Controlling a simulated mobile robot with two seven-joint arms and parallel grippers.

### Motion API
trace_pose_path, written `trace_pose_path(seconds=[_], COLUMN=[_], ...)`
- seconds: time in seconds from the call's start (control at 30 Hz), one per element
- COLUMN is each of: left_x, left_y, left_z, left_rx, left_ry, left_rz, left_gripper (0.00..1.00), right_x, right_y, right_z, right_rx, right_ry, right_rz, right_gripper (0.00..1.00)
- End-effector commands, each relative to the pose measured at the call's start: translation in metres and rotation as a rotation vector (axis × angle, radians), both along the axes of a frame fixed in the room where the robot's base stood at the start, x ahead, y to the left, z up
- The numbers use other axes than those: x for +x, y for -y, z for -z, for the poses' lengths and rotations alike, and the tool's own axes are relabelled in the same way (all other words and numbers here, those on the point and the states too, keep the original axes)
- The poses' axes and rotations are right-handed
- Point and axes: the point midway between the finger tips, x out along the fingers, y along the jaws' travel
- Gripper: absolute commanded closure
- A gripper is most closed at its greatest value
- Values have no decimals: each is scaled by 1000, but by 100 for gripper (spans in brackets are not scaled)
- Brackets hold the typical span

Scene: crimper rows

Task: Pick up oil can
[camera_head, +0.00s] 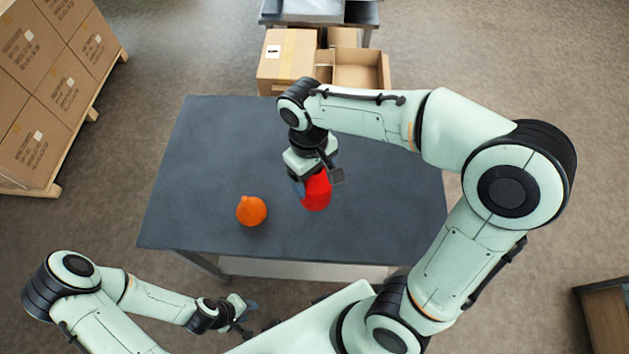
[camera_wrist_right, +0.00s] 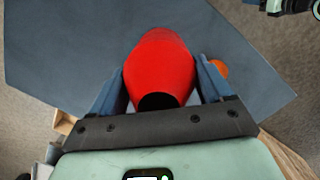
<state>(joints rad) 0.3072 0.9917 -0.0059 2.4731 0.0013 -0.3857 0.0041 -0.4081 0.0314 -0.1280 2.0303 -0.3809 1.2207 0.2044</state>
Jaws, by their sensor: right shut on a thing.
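The red oil can (camera_head: 316,190) has a smooth, rounded body and is in my right gripper (camera_head: 307,188), over the right middle of the dark table. In the right wrist view the oil can (camera_wrist_right: 163,66) sits between the two blue fingers of the right gripper (camera_wrist_right: 160,88), with a black end toward the palm. The gripper is shut on it. I cannot tell whether the can still touches the table. My left gripper (camera_head: 246,310) is low in front of the table, away from the can; its finger gap is not clear.
An orange gourd-shaped object (camera_head: 251,211) stands on the dark table (camera_head: 205,150), left of the oil can. It shows partly behind a finger in the wrist view (camera_wrist_right: 218,68). Cardboard boxes (camera_head: 288,58) stand beyond the table; more are stacked at left (camera_head: 50,85). The table's left side is clear.

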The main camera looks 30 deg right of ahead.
Motion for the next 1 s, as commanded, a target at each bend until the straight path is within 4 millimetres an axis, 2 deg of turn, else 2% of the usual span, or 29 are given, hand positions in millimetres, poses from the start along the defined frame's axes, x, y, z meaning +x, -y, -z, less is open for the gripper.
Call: trace_pose_path(seconds=[0.2,0.5,1.0], left_x=[5,9,12], left_y=[0,0,0], left_z=[-5,-10,-13], left_rx=[0,0,0], left_ry=[6,10,13], left_rz=[0,0,0], left_gripper=[62,62,62], right_x=[1,1,0], right_y=[0,0,0], right_z=[-29,-56,-73], right_rx=[1,2,0], right_ry=[5,3,1], right_rz=[0,0,0], right_gripper=[61,61,61])
